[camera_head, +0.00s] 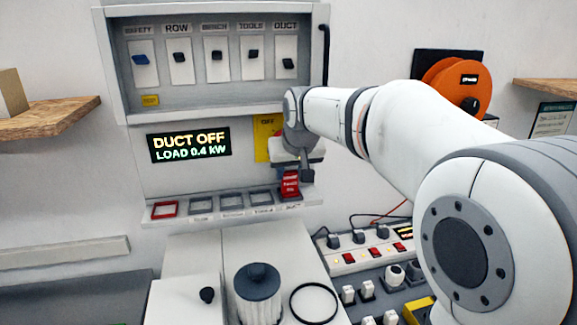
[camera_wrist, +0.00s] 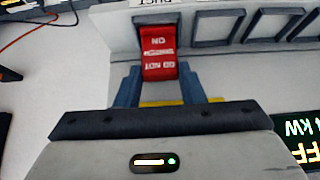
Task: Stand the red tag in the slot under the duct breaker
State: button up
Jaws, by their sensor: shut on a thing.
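The red tag (camera_head: 290,184) is upright at the right end of the slotted ledge. My gripper (camera_head: 291,165) is shut on its upper part. In the wrist view the red tag (camera_wrist: 158,52) shows white lettering, upside down, between the blue fingers of my gripper (camera_wrist: 159,70). The tag's lower end is at the grey-framed DUCT slot (camera_wrist: 171,18); I cannot tell how deep it sits. The duct breaker (camera_head: 288,63) is the rightmost switch in the panel, above this slot. The display (camera_head: 189,145) reads DUCT OFF, LOAD 0.4 KW.
The ledge has other empty grey slots (camera_head: 231,200) and a red-framed slot (camera_head: 164,209) at left. A yellow sheet (camera_head: 263,138) is behind my gripper. Below are a power strip (camera_head: 365,253), a filter canister (camera_head: 258,290) and a black ring (camera_head: 313,303).

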jog(key=shift+s+r, duration=0.1)
jog(key=shift+f+b, duration=0.3)
jog(key=o, duration=1)
jog(key=shift+r, duration=0.1)
jog(key=shift+c, duration=0.2)
jog(key=shift+s+r, duration=0.15)
jog(key=shift+r, duration=0.35)
jog(key=v, duration=1.1)
jog(key=s+d+f+g, duration=0.1)
jog(key=s+d+f, duration=0.2)
jog(key=s+f, duration=0.4)
jog(key=s+d+f+m+g, duration=0.1)
jog(key=s+d+f, duration=0.3)
jog(key=s+f, duration=0.4)
jog(key=s+d+f+m+g+h, duration=0.1)
jog(key=s+d+f, duration=0.2)
jog(key=s+f, duration=0.4)
notch_tip(320, 180, down, 3)
jog(key=shift+s+d+r+b, duration=0.2)
jog(key=shift+s+d+b, duration=0.1)
jog(key=shift+s, duration=0.05)
